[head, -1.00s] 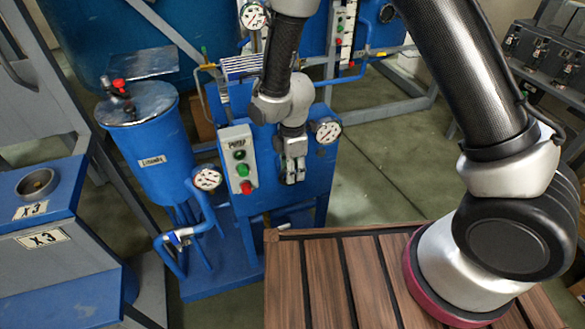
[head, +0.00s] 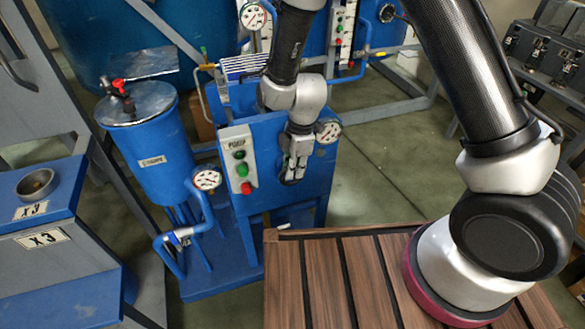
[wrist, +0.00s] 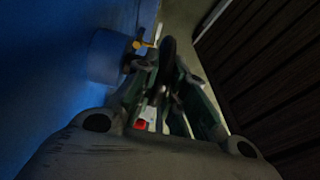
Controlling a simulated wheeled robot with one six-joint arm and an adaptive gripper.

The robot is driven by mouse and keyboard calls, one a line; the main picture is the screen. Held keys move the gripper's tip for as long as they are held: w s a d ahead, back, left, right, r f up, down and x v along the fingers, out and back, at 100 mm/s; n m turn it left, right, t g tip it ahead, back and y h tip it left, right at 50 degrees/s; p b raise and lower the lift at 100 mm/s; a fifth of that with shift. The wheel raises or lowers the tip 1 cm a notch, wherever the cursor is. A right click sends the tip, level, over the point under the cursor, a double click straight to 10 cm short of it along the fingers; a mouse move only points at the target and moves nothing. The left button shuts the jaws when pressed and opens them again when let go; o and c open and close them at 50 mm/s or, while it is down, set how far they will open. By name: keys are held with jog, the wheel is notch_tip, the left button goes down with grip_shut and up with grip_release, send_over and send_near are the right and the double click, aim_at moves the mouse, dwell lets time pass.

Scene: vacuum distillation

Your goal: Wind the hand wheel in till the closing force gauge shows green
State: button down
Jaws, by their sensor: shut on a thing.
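My gripper (head: 291,177) is in front of the blue pump unit (head: 262,190), pointing down at its front right. In the wrist view, my gripper (wrist: 170,75) is shut on the dark rim of the hand wheel (wrist: 169,50), seen nearly edge-on. Beside the wheel a blue round housing (wrist: 106,58) stands out from the blue wall, with a small yellow part (wrist: 147,43) near it. In the head view the wheel is mostly hidden by my gripper. A round white gauge (head: 328,131) sits just right of my wrist; no green reading can be made out on it.
A pump switch box (head: 239,160) with green and red buttons is close left of my gripper. Another gauge (head: 207,180) stands on a blue pipe farther left. A blue tank (head: 150,145) is at the left. A wooden slatted top (head: 345,280) lies in front.

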jog(key=c, duration=1.5)
grip_release()
jog(key=shift+r, duration=0.1)
jog(key=r, duration=0.4)
jog(key=d+r, duration=0.1)
jog(key=r, duration=0.6)
jog(key=shift+w+d+r, duration=0.2)
jog(key=shift+d+r, duration=0.1)
jog(key=shift+r, duration=0.05)
jog(key=shift+h, duration=0.7)
jog(key=f, duration=0.1)
jog(key=a+f, duration=0.2)
jog(key=f, duration=0.1)
jog(key=shift+s+a+f, duration=0.1)
jog(key=shift+s+a, duration=0.1)
jog(key=shift+s, duration=0.15)
notch_tip(320, 180, down, 8)
jog(key=shift+r, duration=0.2)
